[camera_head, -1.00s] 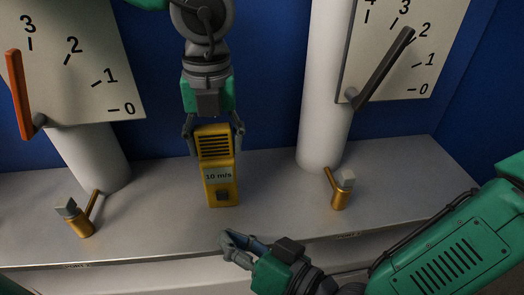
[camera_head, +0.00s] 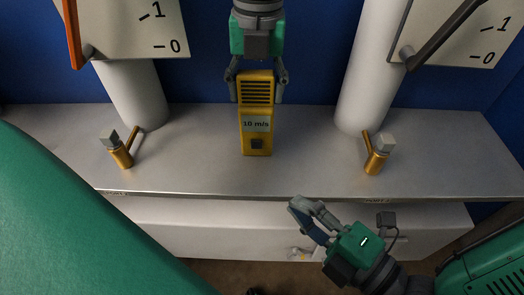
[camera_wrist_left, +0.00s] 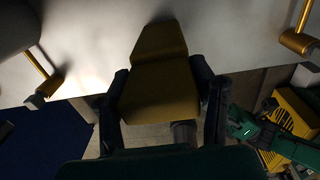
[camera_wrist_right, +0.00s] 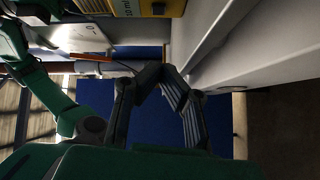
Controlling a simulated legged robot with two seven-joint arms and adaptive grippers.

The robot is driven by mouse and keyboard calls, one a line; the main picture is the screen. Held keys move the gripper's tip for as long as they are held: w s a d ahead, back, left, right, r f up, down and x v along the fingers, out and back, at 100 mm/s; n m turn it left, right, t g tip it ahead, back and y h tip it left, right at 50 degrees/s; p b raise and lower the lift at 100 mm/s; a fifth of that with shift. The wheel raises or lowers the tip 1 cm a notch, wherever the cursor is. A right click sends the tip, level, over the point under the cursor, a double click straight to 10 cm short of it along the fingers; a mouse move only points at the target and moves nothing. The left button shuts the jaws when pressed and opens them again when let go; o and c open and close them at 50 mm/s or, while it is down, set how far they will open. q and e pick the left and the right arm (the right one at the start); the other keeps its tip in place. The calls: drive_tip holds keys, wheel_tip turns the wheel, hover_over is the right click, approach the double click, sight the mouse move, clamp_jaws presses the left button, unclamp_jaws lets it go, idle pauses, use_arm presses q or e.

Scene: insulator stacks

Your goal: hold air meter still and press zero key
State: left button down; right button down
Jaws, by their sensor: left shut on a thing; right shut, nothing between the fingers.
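The yellow air meter (camera_head: 256,121) stands upright on the grey shelf, with a dark slotted grille at its top and a label reading "10 m/s". A dark square key (camera_head: 257,143) sits low on its face. My left gripper (camera_head: 257,80) is shut on the meter's upper sides from above. The left wrist view shows the meter's plain back (camera_wrist_left: 160,85) between the fingers. My right gripper (camera_head: 303,208) is shut and empty, in front of the shelf edge, below and right of the meter, not touching it. Part of the meter shows at the top of the right wrist view (camera_wrist_right: 150,7).
The shelf (camera_head: 205,172) carries white columns (camera_head: 135,95) (camera_head: 367,90) on both sides. Brass valves (camera_head: 121,152) (camera_head: 377,160) with grey caps stand near them. Dial boards (camera_head: 150,30) (camera_head: 465,35) hang above. The shelf in front of the meter is clear.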

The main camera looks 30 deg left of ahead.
drive_tip(key=shift+d+n, duration=0.35)
drive_tip(key=shift+n, duration=0.85)
approach(251, 146)
drive_tip(key=a, duration=0.1)
drive_tip(key=s+a, duration=0.1)
drive_tip(key=a, duration=0.2)
drive_tip(key=shift+s+a, duration=0.2)
drive_tip(key=shift+s, duration=0.2)
drive_tip(key=w+a, duration=0.2)
drive_tip(key=shift+w, duration=0.4)
drive_tip(key=shift+w+a, duration=0.2)
drive_tip(key=shift+w, duration=0.2)
